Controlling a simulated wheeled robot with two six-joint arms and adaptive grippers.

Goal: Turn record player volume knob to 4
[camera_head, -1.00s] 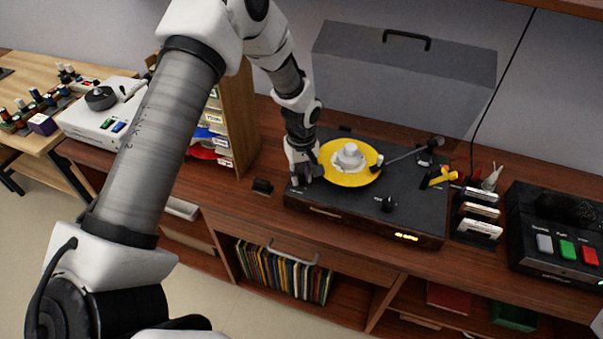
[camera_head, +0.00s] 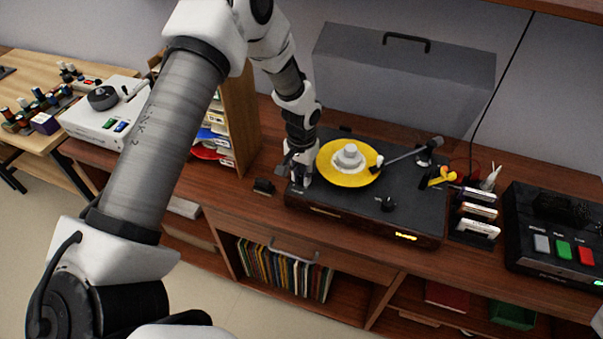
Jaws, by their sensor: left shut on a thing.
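The record player (camera_head: 345,216) is a black deck with a yellow record (camera_head: 335,174) on its platter and a white centre piece on top. My left gripper (camera_head: 301,181) is at the deck's front left corner, left of the record. It points down and is shut on a small knob there, which its fingers hide almost wholly. Another black knob (camera_head: 387,204) stands free at the deck's front right. A small lit display (camera_head: 405,237) is on the front face, but its digits are too small to read.
The tonearm (camera_head: 408,153) reaches over the record's right edge. The raised clear lid (camera_head: 400,85) stands behind. A card rack (camera_head: 478,211) and a black box with coloured buttons (camera_head: 560,245) are to the right. A file shelf (camera_head: 238,120) is to the left.

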